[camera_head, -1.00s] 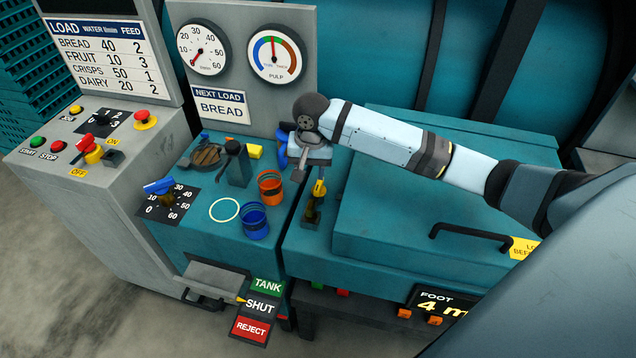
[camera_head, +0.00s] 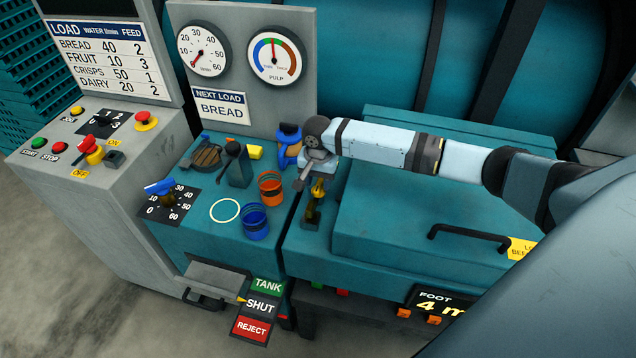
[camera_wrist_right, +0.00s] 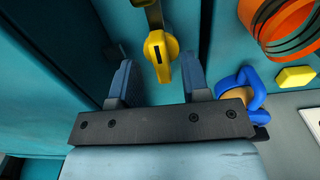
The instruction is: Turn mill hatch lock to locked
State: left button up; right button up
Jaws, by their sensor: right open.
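The mill hatch lock is a small yellow handle (camera_head: 317,189) on a dark mount at the left edge of the teal hatch (camera_head: 400,215). In the right wrist view the yellow handle (camera_wrist_right: 159,55) shows between the two finger directions, just ahead of the fingertips. My right gripper (camera_head: 313,176) is above the lock, pointing down. In the wrist view its blue-grey fingers (camera_wrist_right: 157,75) are apart with nothing held between them. Whether a finger touches the handle cannot be told. My left gripper is not in view.
A blue valve-like fitting (camera_head: 289,150) stands close behind and left of the right gripper. Orange (camera_head: 270,188) and blue (camera_head: 256,222) cups stand to the left, with a yellow block (camera_head: 254,152). A black handle (camera_head: 470,236) is on the hatch lid.

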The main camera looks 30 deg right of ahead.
jog(key=shift+f, duration=0.85)
grip_shut()
jog(key=shift+w, duration=0.1)
